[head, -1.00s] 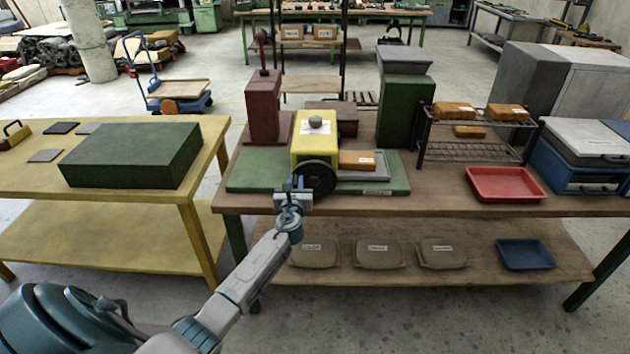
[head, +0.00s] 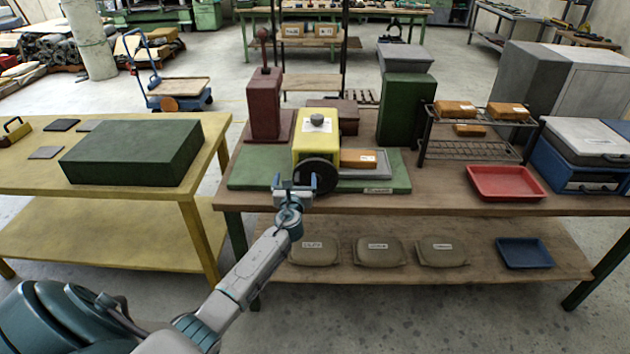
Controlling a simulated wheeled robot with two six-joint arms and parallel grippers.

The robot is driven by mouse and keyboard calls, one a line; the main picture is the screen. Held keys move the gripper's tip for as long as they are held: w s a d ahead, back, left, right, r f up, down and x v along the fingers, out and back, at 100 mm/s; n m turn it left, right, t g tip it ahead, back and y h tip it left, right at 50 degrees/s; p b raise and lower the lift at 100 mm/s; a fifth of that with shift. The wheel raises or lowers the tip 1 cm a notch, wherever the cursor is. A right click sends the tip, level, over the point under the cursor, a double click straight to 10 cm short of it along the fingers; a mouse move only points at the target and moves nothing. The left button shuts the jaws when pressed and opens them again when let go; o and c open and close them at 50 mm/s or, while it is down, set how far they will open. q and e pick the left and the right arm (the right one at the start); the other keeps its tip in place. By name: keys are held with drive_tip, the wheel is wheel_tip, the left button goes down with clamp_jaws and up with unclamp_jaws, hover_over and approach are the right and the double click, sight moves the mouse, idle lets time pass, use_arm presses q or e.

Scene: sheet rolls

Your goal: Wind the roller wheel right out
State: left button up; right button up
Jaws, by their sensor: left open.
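The black roller wheel (head: 319,174) is on the front of the yellow machine (head: 307,146), which stands on a green base plate (head: 250,173) on the wooden bench. An orange block (head: 358,158) lies on a grey plate (head: 368,172) right of the wheel. My left gripper (head: 294,182) is open in front of the wheel, a little to its left, with its two fingers spread and pointing up in the picture. Nothing shows between the fingers. I cannot tell whether a finger touches the wheel rim. My right gripper is not in view.
A dark red press (head: 264,105) and a green block (head: 404,108) stand behind the machine. A wire rack (head: 470,149), a red tray (head: 506,183) and a blue case (head: 580,168) stand to the right. A yellow table (head: 215,135) is at the left.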

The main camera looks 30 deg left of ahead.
use_arm(q)
drive_tip(key=shift+s+d, duration=0.1)
drive_tip(key=shift+s+d, duration=0.15)
drive_tip(key=shift+s, duration=0.1)
drive_tip(key=p+v, duration=0.3)
drive_tip(key=v, duration=0.5)
idle(0.4)
